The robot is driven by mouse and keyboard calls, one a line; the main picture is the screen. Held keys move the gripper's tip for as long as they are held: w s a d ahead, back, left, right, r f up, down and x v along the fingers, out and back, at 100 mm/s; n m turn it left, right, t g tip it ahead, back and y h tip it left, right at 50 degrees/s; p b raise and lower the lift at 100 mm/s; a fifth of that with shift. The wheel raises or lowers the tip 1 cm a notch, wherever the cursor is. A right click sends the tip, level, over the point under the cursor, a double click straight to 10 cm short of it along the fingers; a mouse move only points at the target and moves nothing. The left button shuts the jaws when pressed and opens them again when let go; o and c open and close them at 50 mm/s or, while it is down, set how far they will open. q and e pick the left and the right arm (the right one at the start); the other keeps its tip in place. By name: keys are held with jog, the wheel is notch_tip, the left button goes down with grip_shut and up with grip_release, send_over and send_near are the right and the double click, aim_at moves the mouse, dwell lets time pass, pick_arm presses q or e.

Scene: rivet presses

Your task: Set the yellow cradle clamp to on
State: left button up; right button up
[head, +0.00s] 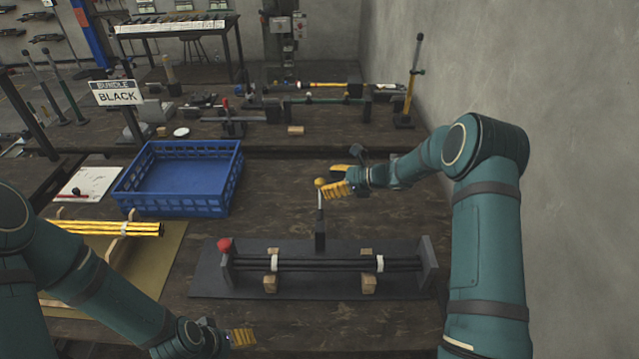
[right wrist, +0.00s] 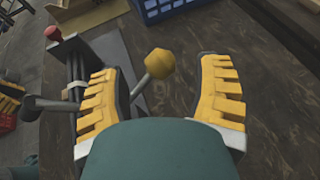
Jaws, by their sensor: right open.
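The yellow cradle clamp shows as a lever with a yellow ball knob (head: 320,183) on a dark post behind the black cradle (head: 210,272). The lever stands roughly upright. In the right wrist view the yellow knob (right wrist: 159,62) lies between the two spread fingers, with gaps on both sides. My right gripper (head: 328,178) is open at the knob; it also shows in the right wrist view (right wrist: 162,68). Whether a finger touches the lever is unclear. My left gripper (head: 242,338) is low in front of the cradle, mostly hidden, its opening unclear.
Black rods (head: 320,264) lie in the cradle, with a red knob (head: 224,244) at its left end. A blue crate (head: 180,203) stands at the left, near yellow rods (head: 100,228) and a BLACK sign (head: 117,93). A grey wall (head: 570,130) bounds the right side.

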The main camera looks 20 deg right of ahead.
aim_at(325, 183)
jog(key=shift+x, duration=1.75)
grip_shut()
